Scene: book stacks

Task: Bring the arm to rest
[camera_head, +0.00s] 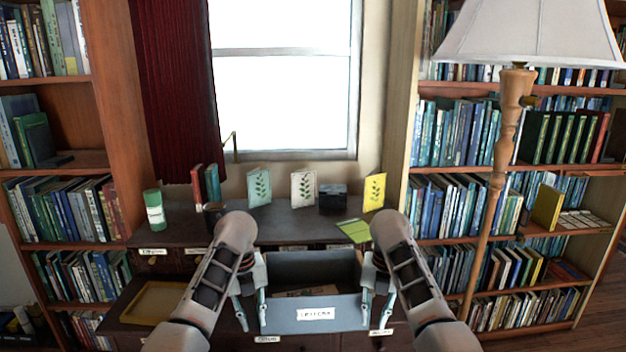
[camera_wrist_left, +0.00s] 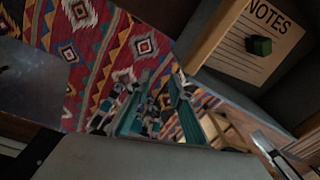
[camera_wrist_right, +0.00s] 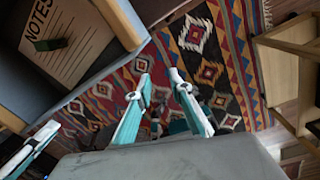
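My left gripper (camera_head: 251,314) and my right gripper (camera_head: 376,308) hang low at the left and right front corners of a grey-blue open box or drawer (camera_head: 283,314). Both point down. In the left wrist view, the fingers of my left gripper (camera_wrist_left: 160,108) are apart with nothing between them. In the right wrist view, the fingers of my right gripper (camera_wrist_right: 160,100) are also apart and empty. I cannot tell whether any finger touches the drawer. Inside the drawer lie a NOTES sheet (camera_wrist_left: 242,58) and a small green block (camera_wrist_left: 259,46).
Behind is a dark desk (camera_head: 290,232) with a green canister (camera_head: 154,211), upright cards (camera_head: 303,188) and a dark box (camera_head: 333,197). A yellow-edged tray (camera_head: 153,302) is at the left. A floor lamp (camera_head: 503,150) stands at the right. Patterned rug (camera_wrist_right: 207,70) lies below.

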